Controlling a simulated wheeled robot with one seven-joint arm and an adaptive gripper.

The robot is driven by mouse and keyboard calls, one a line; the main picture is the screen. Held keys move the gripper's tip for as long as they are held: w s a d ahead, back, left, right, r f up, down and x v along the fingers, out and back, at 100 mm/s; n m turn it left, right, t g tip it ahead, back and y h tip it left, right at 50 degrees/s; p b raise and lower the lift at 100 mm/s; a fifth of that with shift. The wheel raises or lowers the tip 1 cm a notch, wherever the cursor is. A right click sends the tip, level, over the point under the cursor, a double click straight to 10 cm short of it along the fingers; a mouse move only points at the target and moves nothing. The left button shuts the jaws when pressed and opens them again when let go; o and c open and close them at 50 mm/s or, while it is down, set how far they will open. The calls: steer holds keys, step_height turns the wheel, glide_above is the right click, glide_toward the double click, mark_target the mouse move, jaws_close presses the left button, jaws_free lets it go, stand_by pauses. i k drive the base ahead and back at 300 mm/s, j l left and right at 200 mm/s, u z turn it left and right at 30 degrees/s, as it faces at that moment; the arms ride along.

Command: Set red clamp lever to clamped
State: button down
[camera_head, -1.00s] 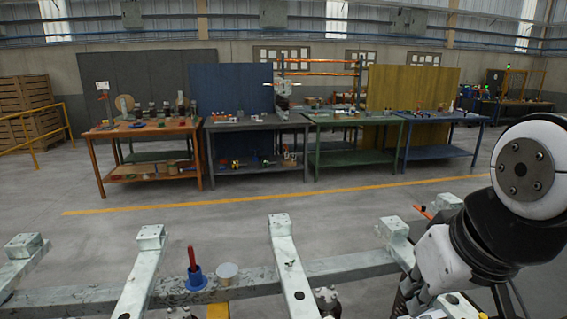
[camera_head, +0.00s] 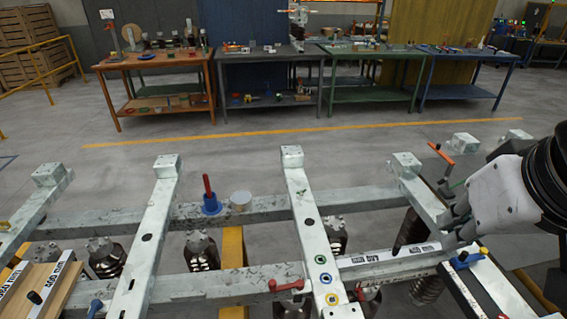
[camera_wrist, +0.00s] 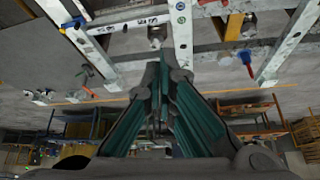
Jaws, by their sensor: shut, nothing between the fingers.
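A small red lever (camera_head: 286,286) lies roughly flat on the near rail of the pale metal frame, left of a crossbar with coloured rings. A red-and-blue lever (camera_head: 96,308) is at the lower left. A red handle (camera_head: 207,185) stands upright in a blue cup on the far rail. I cannot tell which is meant. My gripper (camera_head: 455,222) is shut and empty above the frame's right side, well right of the small red lever. In the wrist view its teal-padded fingers (camera_wrist: 161,88) come together.
The pale frame (camera_head: 270,207) has several crossbars, with dark ribbed insulators (camera_head: 203,250) below. A blue-handled piece (camera_head: 467,259) is near my gripper. A white labelled strip (camera_head: 388,256) lies along the near rail. Workbenches (camera_head: 160,62) stand far back across open floor.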

mark_target(299, 285)
steer(key=l+u, duration=0.1)
steer(key=u, duration=0.3)
steer(key=l+u, duration=0.1)
steer(key=u, duration=0.3)
steer(key=k+u, duration=0.1)
steer(key=u, duration=0.3)
steer(key=l+u, duration=0.1)
steer(key=u, duration=0.3)
steer(key=k+u, duration=0.15)
steer(key=u, duration=0.25)
